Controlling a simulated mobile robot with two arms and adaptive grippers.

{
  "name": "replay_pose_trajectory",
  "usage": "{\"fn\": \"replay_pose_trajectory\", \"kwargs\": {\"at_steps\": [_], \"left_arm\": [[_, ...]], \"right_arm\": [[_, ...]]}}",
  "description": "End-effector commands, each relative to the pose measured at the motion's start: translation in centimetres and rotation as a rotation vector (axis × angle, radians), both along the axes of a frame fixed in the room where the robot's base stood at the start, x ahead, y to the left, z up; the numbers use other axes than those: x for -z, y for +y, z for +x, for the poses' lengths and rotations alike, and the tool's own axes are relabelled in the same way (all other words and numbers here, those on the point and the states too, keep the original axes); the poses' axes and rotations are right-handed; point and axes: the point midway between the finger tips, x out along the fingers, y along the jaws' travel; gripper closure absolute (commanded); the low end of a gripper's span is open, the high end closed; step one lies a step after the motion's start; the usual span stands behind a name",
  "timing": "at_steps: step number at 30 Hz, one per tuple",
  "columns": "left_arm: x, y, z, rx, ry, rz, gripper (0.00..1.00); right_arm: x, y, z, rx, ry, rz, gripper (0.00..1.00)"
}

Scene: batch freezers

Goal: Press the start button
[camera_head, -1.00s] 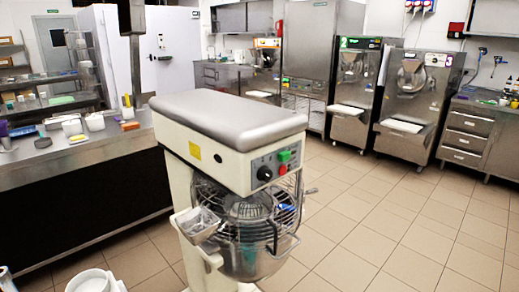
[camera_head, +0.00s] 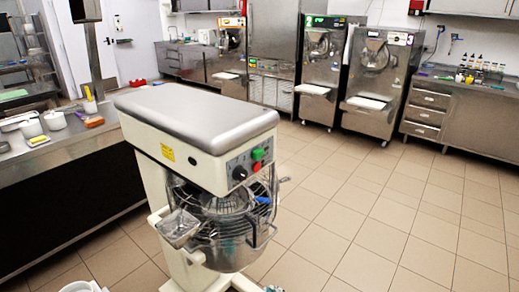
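A white planetary mixer (camera_head: 180,150) with a grey top stands in front of me. Its front panel carries a green button (camera_head: 258,153), a red button (camera_head: 257,166) just below it and a black knob (camera_head: 239,173) to the left. Further back stand batch freezers: one with a green display (camera_head: 321,65), one to its right (camera_head: 377,75), and one with an orange top (camera_head: 231,45) at the left. Their controls are too small to read. Neither of my grippers can be made out, and nothing touches the mixer's buttons.
A steel counter (camera_head: 75,140) with white containers (camera_head: 55,120) stands at the left, close to the mixer. A drawer cabinet (camera_head: 432,108) with bottles on top stands at the right back. The tiled floor (camera_head: 370,210) right of the mixer is open.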

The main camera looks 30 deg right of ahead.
Motion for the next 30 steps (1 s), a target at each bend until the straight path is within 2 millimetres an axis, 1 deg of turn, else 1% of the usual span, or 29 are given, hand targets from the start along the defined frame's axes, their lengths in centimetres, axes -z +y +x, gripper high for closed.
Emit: {"fn": "replay_pose_trajectory", "kwargs": {"at_steps": [1,2,3,5,6,8,9,11,12,14,15,17,18,21,24,25,27,30], "left_arm": [[-0.7,0.0,0.0,0.0,0.0,0.0,0.57],[-1.0,0.0,0.0,0.0,0.0,0.0,0.57],[-1.2,0.0,0.0,0.0,0.0,0.0,0.57],[-1.7,0.0,0.0,0.0,0.0,0.0,0.57],[-1.9,0.0,0.0,0.0,0.0,0.0,0.57],[-2.4,0.0,0.0,0.0,0.0,0.0,0.57],[-2.6,0.0,0.0,0.0,0.0,0.0,0.57],[-3.1,0.0,0.0,0.0,0.0,0.0,0.57],[-3.4,0.0,0.0,0.0,0.0,0.0,0.57],[-3.8,0.0,0.0,0.0,0.0,0.0,0.57],[-4.1,0.0,0.0,0.0,0.0,0.0,0.57],[-4.5,0.0,0.0,0.0,0.0,0.0,0.57],[-4.8,0.0,0.0,0.0,0.0,0.0,0.57],[-5.4,0.0,0.0,0.0,0.0,0.0,0.57],[-5.8,0.0,0.0,0.0,0.0,0.0,0.57],[-5.9,0.0,0.0,0.0,0.0,0.0,0.57],[-6.1,0.0,0.0,0.0,0.0,0.0,0.57],[-6.2,0.0,0.0,0.0,0.0,0.0,0.57]], "right_arm": [[-2.8,-0.6,1.1,0.003,-0.044,-0.028,1.0],[-4.1,-1.0,1.6,0.003,-0.069,-0.048,1.0],[-5.9,-1.4,2.2,0.005,-0.103,-0.074,1.0],[-8.7,-2.2,3.1,0.008,-0.152,-0.114,1.0],[-10.6,-2.7,3.7,0.012,-0.184,-0.143,1.0],[-13.4,-3.4,4.3,0.018,-0.232,-0.186,1.0],[-15.3,-3.9,4.7,0.023,-0.263,-0.216,1.0],[-18.2,-4.6,5.2,0.033,-0.309,-0.261,1.0],[-20.2,-5.1,5.4,0.04,-0.342,-0.291,1.0],[-23.0,-5.8,5.6,0.051,-0.385,-0.339,1.0],[-25.0,-6.3,5.7,0.06,-0.416,-0.372,1.0],[-27.9,-6.9,5.7,0.076,-0.459,-0.419,1.0],[-29.7,-7.4,5.7,0.086,-0.485,-0.452,1.0],[-33.8,-8.3,5.4,0.112,-0.545,-0.527,1.0],[-37.1,-8.9,4.9,0.136,-0.591,-0.59,1.0],[-37.9,-9.1,4.8,0.143,-0.604,-0.606,1.0],[-39.4,-9.4,4.5,0.154,-0.623,-0.636,1.0],[-40.6,-9.6,4.2,0.164,-0.64,-0.662,1.0]]}}
